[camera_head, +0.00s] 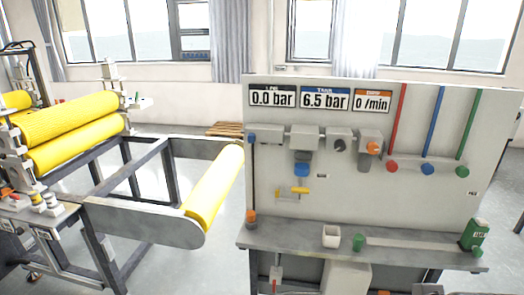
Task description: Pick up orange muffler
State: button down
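Several small orange parts show in the head view, and I cannot tell which is the orange muffler. One orange part (374,148) sits on the rightmost grey unit in the row on the panel. Another orange part (251,215) is at the lower end of a dark vertical rod at the panel's left edge, just above the shelf. A third orange bit (384,293) is cut off by the bottom edge of the picture. My gripper is not in view.
A roller machine with yellow rollers (75,145) stands left. Floor shows between machine and panel.

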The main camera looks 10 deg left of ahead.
aim_at(251, 214)
jog(key=i+j, duration=0.1)
jog(key=j, duration=1.8)
jog(key=z, duration=0.05)
